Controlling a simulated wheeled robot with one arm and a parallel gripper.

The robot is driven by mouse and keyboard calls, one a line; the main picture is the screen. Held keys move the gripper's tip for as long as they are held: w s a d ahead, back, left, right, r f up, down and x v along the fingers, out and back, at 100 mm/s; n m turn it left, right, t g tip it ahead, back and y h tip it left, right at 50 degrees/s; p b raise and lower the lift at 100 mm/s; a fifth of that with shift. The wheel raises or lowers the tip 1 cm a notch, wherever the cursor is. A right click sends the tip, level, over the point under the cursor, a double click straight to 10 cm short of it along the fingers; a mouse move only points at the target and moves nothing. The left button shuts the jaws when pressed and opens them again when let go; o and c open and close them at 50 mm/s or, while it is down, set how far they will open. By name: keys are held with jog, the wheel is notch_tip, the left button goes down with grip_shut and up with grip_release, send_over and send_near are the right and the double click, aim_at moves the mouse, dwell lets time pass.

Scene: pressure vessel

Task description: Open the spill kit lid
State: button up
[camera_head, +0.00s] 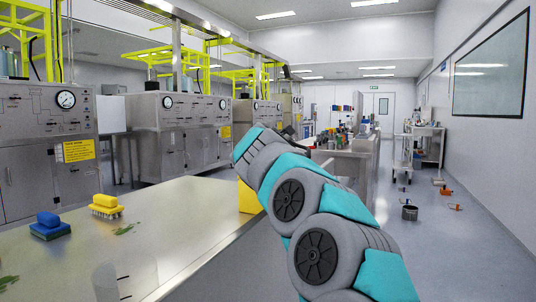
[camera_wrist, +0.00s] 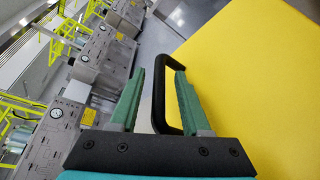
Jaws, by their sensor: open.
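The spill kit shows as a broad yellow surface (camera_wrist: 250,85) filling the right of the wrist view. A black loop handle (camera_wrist: 157,90) stands out from its left edge. My gripper (camera_wrist: 159,69) is open, with one green finger on each side of the handle's bar. The handle lies between the fingers, and I see a gap to the left finger; contact with the right finger cannot be told.
Steel gauge cabinets (camera_head: 178,132) stand behind.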

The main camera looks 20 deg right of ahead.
grip_shut()
dwell(0.3)
dwell(1.1)
